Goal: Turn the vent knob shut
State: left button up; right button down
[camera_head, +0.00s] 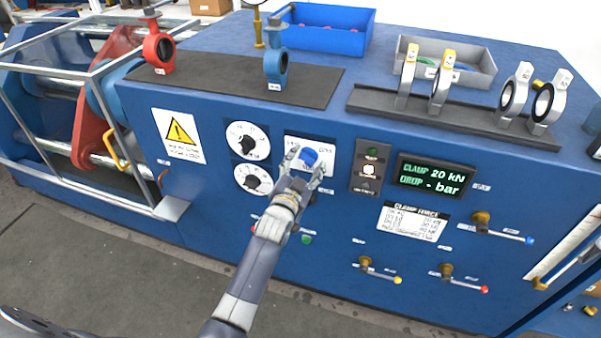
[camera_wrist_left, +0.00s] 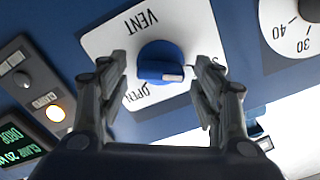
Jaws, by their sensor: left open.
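The vent knob (camera_wrist_left: 160,58) is a round blue knob on a white plate (camera_wrist_left: 105,42) lettered VENT, which appears upside down in the left wrist view. OPEN and the start of another label show on the plate. A white mark on the knob's grip bar points to the lower right there, between the two labels. In the head view the knob (camera_head: 308,157) sits on the blue front panel. My left gripper (camera_head: 306,163) is open in front of it, with its fingers (camera_wrist_left: 158,76) on either side of the knob. I cannot tell whether they touch it. My right gripper is not in view.
Two dial gauges (camera_head: 248,141) are left of the knob. A button box (camera_head: 370,168) and a display (camera_head: 435,177) reading CLAMP 20 kN, DROP - bar are right. Valve levers (camera_head: 467,279) stick out lower right. Several valves stand on top of the bench.

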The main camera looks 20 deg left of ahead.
pick_arm(q)
jog(key=s, duration=1.1)
jog(key=shift+s+d, duration=0.2)
jog(key=shift+s, duration=0.2)
jog(key=s+d+f+g, duration=0.1)
jog(key=s+f+g, duration=0.3)
jog(key=f, duration=0.8)
jog(key=s+d+f+n+g+h, duration=0.15)
jog(key=s+f, duration=0.35)
jog(key=f, duration=0.6)
jog(key=s+d+f+g, duration=0.1)
jog(key=s+f+g, duration=0.3)
jog(key=f, duration=0.8)
jog(key=s+a+f+g, duration=0.1)
jog(key=s+f, duration=0.5)
jog(key=s, duration=0.6)
jog(key=s+a+f+n+g, duration=0.1)
jog(key=s+f+g, duration=0.3)
jog(key=s, duration=0.8)
jog(key=s+a+f+g, duration=0.2)
jog(key=s+a+f, duration=0.1)
jog(key=s+f, duration=0.5)
jog(key=s+y, duration=0.1)
jog(key=s, duration=0.2)
jog(key=shift+s+f, duration=0.35)
jog(key=shift+s, duration=0.05)
jog(key=shift+n+g, duration=0.25)
